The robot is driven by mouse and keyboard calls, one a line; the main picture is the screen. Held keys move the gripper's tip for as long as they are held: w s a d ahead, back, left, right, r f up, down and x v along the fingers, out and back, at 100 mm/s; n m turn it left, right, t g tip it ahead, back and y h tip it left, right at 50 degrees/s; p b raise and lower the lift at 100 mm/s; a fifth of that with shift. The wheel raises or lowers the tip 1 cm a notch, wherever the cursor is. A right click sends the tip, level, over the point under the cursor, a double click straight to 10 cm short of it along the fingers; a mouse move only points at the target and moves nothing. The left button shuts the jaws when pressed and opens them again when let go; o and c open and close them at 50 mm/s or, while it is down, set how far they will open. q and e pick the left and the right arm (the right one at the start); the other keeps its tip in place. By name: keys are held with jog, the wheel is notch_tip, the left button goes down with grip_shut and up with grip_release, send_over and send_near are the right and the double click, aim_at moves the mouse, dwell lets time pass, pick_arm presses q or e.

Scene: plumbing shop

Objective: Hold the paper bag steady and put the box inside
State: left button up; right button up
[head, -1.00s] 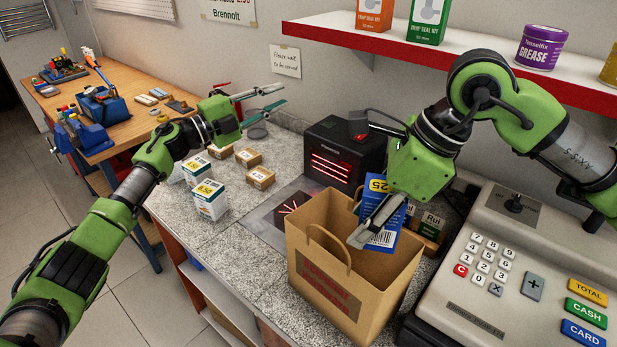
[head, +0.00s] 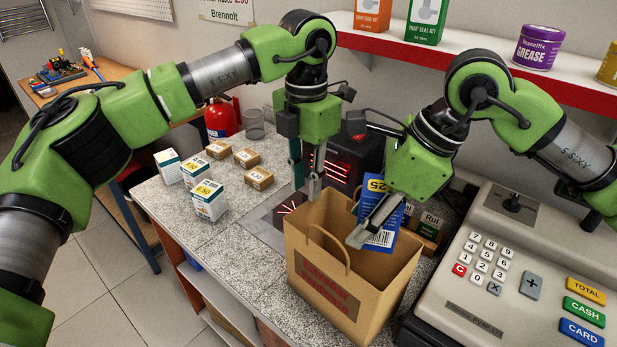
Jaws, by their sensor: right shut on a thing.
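The brown paper bag (head: 310,265) stands upright and open on the counter, a handle loop raised at its front. My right gripper (head: 366,228) is shut on a blue box (head: 379,243) with a yellow label and a barcode. It holds the box tilted at the bag's mouth; the box's lower end is inside the opening. My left gripper (head: 306,186) points down at the bag's back left rim, its two fingers apart. I cannot tell whether a fingertip touches the rim or whether the rim lies between the fingers.
White-and-green boxes (head: 209,201) and small brown boxes (head: 259,178) stand left of the bag. A black device with red lines (head: 335,166) is behind it. The cash register (head: 490,262) is close on the right. A shelf (head: 430,62) hangs above.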

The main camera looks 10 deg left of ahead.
aim_at(307, 224)
pick_arm(q)
notch_tip(307, 224, down, 12)
jog(key=shift+d+r, duration=0.1)
jog(key=shift+r, duration=0.1)
dwell(0.4)
grip_shut()
